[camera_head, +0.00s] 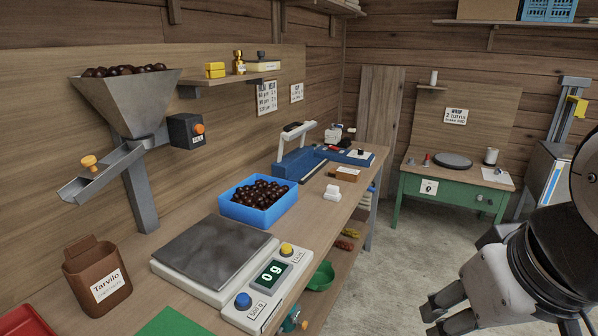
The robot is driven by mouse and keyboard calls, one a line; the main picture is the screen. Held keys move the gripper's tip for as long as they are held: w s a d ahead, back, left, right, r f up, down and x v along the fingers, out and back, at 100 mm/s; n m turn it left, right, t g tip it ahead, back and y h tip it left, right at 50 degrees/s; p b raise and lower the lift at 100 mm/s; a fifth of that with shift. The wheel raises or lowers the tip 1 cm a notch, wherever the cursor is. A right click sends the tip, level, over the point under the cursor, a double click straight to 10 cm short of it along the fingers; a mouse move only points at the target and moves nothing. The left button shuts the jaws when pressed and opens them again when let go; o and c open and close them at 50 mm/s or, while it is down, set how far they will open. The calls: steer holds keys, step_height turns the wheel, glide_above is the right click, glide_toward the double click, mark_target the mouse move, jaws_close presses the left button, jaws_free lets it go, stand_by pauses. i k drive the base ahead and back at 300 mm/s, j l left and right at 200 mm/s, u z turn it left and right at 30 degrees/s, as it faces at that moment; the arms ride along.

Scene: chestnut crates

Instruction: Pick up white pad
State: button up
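A small white block (333,192) lies on the wooden bench (326,215), right of the blue crate of chestnuts. It is the nearest match to a white pad, but it is too small to make out clearly. A flat white sheet (497,176) also lies on the green table at the back right; I cannot tell which of the two is the pad. My gripper (430,319) is at the lower right, over the floor and well away from both. Its fingers are apart, with nothing seen between them.
A blue crate (233,212) of chestnuts, a scale (215,252) reading 0 g and a blue sealer (298,164) stand on the bench. A brown container (96,278) and a hopper (128,103) are at left. The green table (452,195) stands beyond open floor (400,245).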

mark_target(331, 193)
steer(key=i+l+u, duration=0.25)
steer(key=i+l, duration=1.6)
steer(key=i, duration=0.15)
